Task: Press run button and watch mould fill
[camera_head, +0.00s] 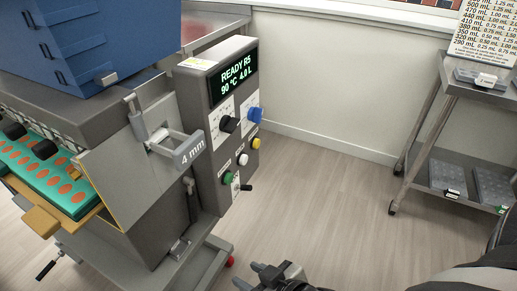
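The depositor's control panel (228,130) faces right, with a lit display (233,77) reading "READY R5 90 °C 4.0 L". Low on the panel are a green button (227,178), a white button (243,159) and a yellow button (256,143); their labels are too small to read. A teal mould (38,158) with orange-coloured cavities lies under the dark nozzles at the left, partly cut off by the frame. My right gripper (249,275) is at the bottom edge, below and apart from the panel; its fingertips look separated, with nothing between them. My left gripper is not in view.
A blue hopper (110,40) tops the machine. A handle tagged "4 mm" (188,152) juts out beside the panel. A metal cart (462,140) stands right; the floor between is clear.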

